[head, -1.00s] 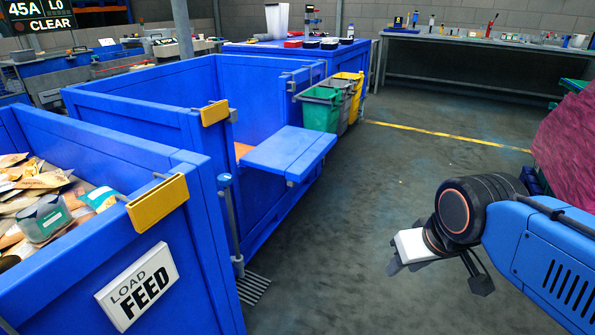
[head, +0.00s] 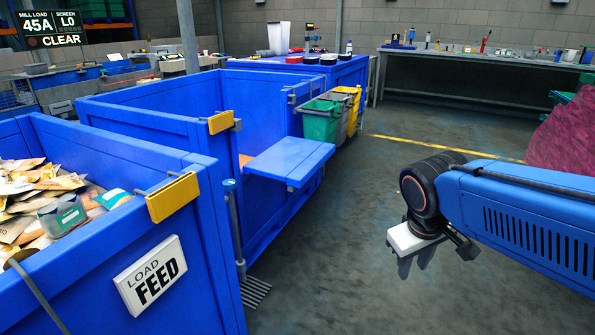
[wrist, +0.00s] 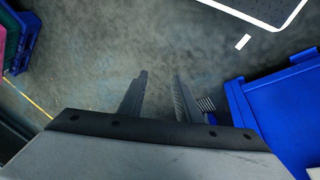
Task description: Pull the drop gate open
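A blue flap (head: 290,161) sticks out level from the side of the middle blue bin (head: 130,118); it may be the drop gate, but I cannot be sure. A yellow handle (head: 221,121) sits on that bin's near corner. Another yellow handle (head: 173,197) is on the near bin, above its LOAD FEED sign (head: 150,274). My gripper (head: 415,268) hangs over open floor, right of the flap and apart from it. Its fingers point down. In the wrist view the fingers (wrist: 160,84) stand apart with only floor between them. A blue surface (wrist: 280,110) lies to their right.
The near bin (head: 205,250) holds several food packets (head: 40,190). Green, grey and yellow small bins (head: 320,121) stand beyond the flap. The floor between flap and gripper is clear.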

